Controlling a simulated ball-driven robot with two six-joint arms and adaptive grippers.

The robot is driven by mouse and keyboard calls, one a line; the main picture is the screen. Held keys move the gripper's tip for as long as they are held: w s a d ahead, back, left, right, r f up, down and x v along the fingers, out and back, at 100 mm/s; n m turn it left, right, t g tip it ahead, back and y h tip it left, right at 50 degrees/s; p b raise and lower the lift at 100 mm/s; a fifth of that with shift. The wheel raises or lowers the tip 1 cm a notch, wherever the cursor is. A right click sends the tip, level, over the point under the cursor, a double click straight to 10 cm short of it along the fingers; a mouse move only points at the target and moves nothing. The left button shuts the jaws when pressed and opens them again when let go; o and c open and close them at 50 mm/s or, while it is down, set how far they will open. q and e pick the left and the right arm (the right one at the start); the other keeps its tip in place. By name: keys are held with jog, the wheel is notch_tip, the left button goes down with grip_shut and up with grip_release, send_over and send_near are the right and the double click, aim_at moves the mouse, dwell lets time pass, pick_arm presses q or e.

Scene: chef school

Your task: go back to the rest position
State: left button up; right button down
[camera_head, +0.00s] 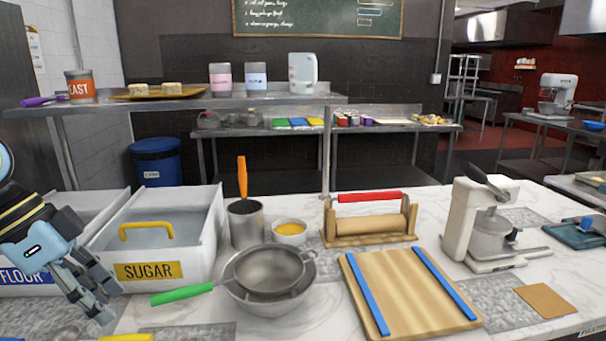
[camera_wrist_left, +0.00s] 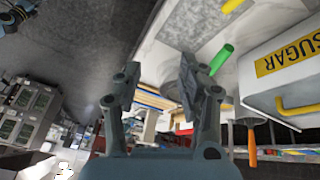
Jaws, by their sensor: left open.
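My left gripper (camera_head: 92,292) is at the left of the head view, in front of the flour bin (camera_head: 22,278) and left of the sugar bin (camera_head: 190,262). In the left wrist view the two fingers of my left gripper (camera_wrist_left: 160,85) stand apart with nothing between them. The sugar bin (camera_wrist_left: 275,80) shows at the right of that view, clear of the fingers.
A sieve with a green handle (camera_head: 182,294) rests on a metal bowl (camera_head: 262,308). A wooden board with blue strips (camera_head: 405,290), a rolling pin stand (camera_head: 370,225) and a white mixer (camera_head: 462,220) stand to the right. A shelf (camera_head: 190,103) runs behind the counter.

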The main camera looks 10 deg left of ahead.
pick_arm(q)
jog(key=s+f+n+g+b, duration=0.1)
jog(key=s+f+n+b, duration=0.3)
jog(key=f, duration=1.1)
jog(key=s+f+n+g+y+b, duration=0.1)
jog(key=s+f+b, duration=0.45)
jog(key=f, duration=0.95)
jog(key=s+f+n+b, duration=0.3)
jog(key=s+f, duration=0.3)
jog(key=f, duration=0.8)
jog(key=s+f+n+t+y+b, duration=0.1)
jog(key=s+f+y+b, duration=0.3)
jog(key=s+f, duration=1.8)
jog(key=shift+s+d+y, duration=0.15)
jog(key=shift+s+y, duration=0.15)
jog(key=shift+s, duration=0.4)
jog(key=shift+f+n, duration=0.1)
jog(key=shift+n, duration=0.2)
